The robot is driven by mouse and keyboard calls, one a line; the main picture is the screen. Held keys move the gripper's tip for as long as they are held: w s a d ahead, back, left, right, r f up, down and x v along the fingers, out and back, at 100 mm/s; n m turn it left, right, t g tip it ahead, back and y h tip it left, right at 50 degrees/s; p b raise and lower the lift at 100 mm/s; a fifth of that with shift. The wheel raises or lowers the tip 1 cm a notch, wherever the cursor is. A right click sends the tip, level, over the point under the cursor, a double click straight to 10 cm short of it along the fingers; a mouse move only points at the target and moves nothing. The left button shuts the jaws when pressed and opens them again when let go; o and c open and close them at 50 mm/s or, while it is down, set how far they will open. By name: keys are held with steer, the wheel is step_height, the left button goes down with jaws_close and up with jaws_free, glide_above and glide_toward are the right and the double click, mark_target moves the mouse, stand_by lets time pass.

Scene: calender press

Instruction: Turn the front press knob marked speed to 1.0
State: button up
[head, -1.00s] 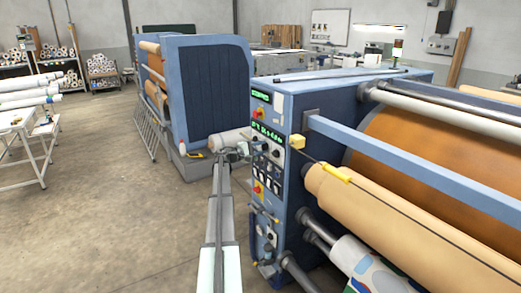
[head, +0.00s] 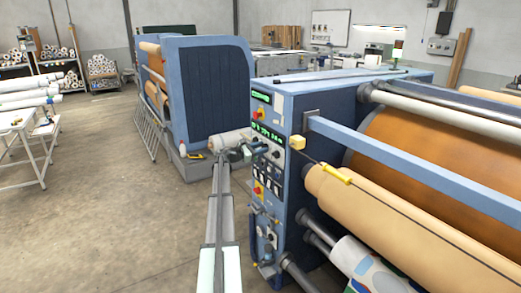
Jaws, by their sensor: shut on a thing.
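The front press (head: 293,185) is the blue machine at the right, with a dark control panel on its end face. The panel carries green displays (head: 267,134), dark knobs and buttons; their markings are too small to read. My gripper (head: 253,149) is at the panel, just below the lower green display. It is shut on a small dark knob there, largely hidden by the fingers. Another knob (head: 276,153) shows to its right. The knob's exact pointer angle cannot be seen.
A second blue press (head: 212,90) stands behind.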

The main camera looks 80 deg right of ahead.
steer(key=shift+n, duration=1.6)
steer(key=o, duration=1)
steer(key=shift+o, duration=0.2)
steer(key=shift+w, duration=0.1)
steer(key=v, duration=1.3)
steer(key=shift+w+a, duration=0.25)
